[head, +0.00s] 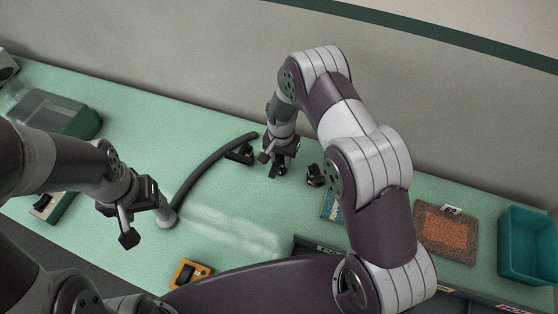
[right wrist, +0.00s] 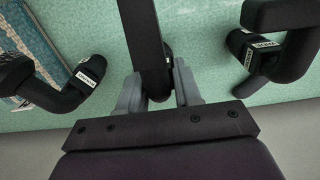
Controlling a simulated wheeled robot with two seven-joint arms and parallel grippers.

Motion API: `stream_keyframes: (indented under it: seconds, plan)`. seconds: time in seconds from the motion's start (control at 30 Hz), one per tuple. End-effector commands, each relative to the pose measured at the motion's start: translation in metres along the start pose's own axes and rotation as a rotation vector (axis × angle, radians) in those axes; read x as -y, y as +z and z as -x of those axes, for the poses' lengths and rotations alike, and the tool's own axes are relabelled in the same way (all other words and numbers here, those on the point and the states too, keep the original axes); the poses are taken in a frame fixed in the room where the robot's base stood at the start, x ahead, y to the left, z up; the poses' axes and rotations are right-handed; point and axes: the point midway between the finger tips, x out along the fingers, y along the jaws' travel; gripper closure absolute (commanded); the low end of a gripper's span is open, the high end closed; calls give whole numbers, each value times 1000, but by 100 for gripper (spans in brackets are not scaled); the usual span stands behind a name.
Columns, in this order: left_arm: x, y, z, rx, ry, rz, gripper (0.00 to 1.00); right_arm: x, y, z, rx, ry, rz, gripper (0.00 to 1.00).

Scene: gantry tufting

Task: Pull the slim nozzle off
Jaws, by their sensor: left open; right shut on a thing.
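My right gripper (head: 280,160) is above the table at the back. In the right wrist view its grey fingers (right wrist: 158,95) are shut on a slim black nozzle (right wrist: 145,35), a long flat bar that runs up out of the picture. The tip of the nozzle (head: 274,172) shows below the gripper in the head view. I cannot tell what its gripped end is joined to. My left gripper (head: 159,204) is open, beside the grey round end (head: 167,219) of a dark hose (head: 199,172). Its fingers are mostly hidden.
Black labelled nozzles stand on either side of the right gripper, one left (head: 240,154), one right (head: 315,176). A yellow-orange device (head: 190,274) lies in front. A rust-coloured sample (head: 446,232) and a teal bin (head: 528,244) are at right.

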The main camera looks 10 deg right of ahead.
Motion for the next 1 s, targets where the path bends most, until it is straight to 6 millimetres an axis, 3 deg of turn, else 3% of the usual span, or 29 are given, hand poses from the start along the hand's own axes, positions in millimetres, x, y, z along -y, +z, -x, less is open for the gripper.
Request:
stream_keyframes:
  seconds: [1.0]
  plan:
    - [0,-4,30,0,0,0,32,1,-1,44,-3,-2,0,100]
